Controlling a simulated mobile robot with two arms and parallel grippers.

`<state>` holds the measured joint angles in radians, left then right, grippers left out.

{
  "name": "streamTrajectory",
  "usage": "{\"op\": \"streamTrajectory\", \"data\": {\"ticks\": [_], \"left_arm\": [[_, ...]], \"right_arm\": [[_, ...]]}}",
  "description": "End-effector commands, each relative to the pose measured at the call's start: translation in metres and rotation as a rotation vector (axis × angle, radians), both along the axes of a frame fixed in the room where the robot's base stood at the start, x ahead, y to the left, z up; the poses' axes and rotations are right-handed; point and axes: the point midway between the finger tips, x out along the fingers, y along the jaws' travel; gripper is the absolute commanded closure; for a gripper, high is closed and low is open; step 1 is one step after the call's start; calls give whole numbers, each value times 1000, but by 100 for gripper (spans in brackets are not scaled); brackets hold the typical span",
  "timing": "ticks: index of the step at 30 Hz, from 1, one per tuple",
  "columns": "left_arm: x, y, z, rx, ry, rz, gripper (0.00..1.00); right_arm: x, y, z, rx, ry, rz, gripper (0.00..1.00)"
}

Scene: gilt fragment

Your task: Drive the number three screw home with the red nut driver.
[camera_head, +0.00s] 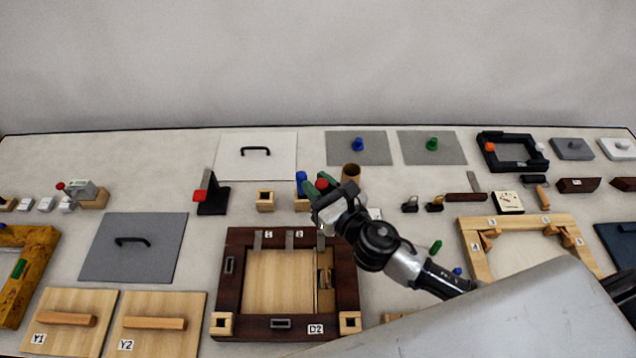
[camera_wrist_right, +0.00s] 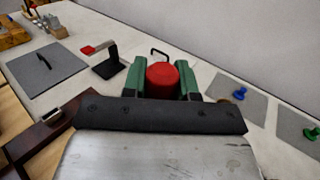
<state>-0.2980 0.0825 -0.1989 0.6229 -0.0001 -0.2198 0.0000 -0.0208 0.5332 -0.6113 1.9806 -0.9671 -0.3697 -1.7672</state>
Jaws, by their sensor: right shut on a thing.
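The red nut driver (camera_head: 321,184) shows as a red handle between the green fingers of my right gripper (camera_head: 322,184). In the right wrist view the round red handle top (camera_wrist_right: 163,76) sits squeezed between both fingers; its shaft and tip are hidden. Small metal strips and white labels (camera_head: 298,234) lie along that edge. The rightmost label is partly covered by my wrist, and I cannot make out the number three screw. My left gripper is not in view.
A blue-handled tool (camera_head: 301,177) stands in a wooden block just left of the gripper. A brown cylinder (camera_head: 351,174) is close behind. A light wooden frame (camera_head: 480,262) lies right.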

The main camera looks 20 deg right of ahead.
Motion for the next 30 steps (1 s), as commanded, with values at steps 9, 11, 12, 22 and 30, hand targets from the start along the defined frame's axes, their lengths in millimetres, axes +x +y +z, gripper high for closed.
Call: {"op": "streamTrajectory", "data": {"ticks": [9, 11, 12, 22, 30], "left_arm": [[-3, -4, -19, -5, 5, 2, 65], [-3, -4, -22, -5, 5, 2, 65], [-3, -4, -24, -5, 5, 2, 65], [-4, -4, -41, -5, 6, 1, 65], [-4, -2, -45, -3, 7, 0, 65]], "right_arm": [[0, 0, -21, 2, 1, 0, 97], [0, 0, -25, 1, -1, 0, 97], [0, 0, -27, 1, 0, -1, 97], [0, 0, -47, 1, 0, -1, 97], [0, 0, -53, 1, 0, -1, 97]]}}
